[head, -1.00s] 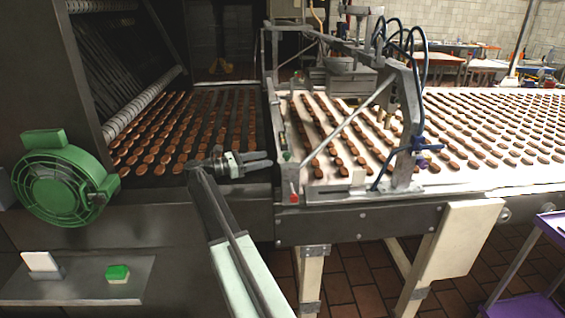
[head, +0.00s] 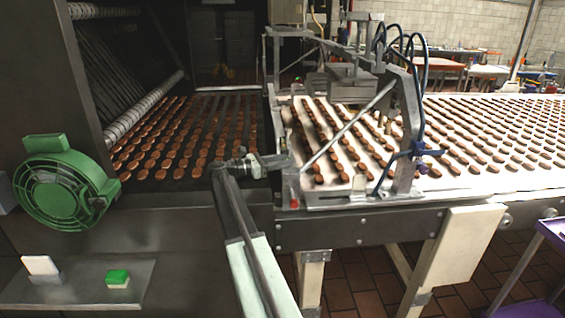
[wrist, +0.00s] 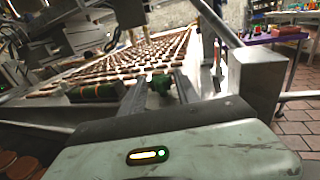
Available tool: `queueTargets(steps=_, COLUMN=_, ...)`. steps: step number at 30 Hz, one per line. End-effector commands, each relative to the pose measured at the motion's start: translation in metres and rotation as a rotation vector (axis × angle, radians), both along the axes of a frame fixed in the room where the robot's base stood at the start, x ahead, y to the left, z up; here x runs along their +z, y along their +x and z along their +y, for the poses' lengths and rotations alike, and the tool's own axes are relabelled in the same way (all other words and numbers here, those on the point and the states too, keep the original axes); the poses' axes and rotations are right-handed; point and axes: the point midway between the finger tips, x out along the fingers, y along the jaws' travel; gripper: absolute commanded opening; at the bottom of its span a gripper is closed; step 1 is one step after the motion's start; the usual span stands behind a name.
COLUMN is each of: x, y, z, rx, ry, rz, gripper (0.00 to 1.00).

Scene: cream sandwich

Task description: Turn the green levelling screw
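The green levelling screw (wrist: 160,84) shows in the wrist view as a small green knob between and just past my fingertips. I cannot tell whether either finger touches it. In the head view it is hidden behind my gripper. My gripper (head: 287,161) is at the near left corner of the metal frame over the conveyor. In the wrist view its two dark fingers (wrist: 158,90) are apart, with nothing clearly held.
A conveyor (head: 480,180) with rows of brown biscuits runs to the right. A metal frame (head: 408,130) with blue hoses stands over it. A red knob (head: 294,187) is just below my gripper. A green motor (head: 62,185) and a green button (head: 118,277) are at left.

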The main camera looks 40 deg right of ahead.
Motion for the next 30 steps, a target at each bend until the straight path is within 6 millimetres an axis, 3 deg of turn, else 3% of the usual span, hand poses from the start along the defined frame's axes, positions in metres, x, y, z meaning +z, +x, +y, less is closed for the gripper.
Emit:
queueTargets(steps=1, x=0.0, y=0.0, z=0.0, rx=0.0, ry=0.0, rz=0.0, gripper=0.2)
queueTargets(steps=3, x=0.0, y=0.0, z=0.0, rx=0.0, ry=0.0, rz=0.0, gripper=0.01)
queueTargets(steps=10, x=0.0, y=-0.004, z=0.001, rx=0.045, ry=0.0, rz=0.0, gripper=0.0)
queueTargets(steps=21, x=0.0, y=-0.012, z=0.001, rx=0.373, ry=-0.002, rz=0.001, gripper=0.0)
queueTargets(steps=30, x=0.0, y=-0.008, z=0.0, rx=0.42, ry=-0.002, rz=0.001, gripper=0.0)
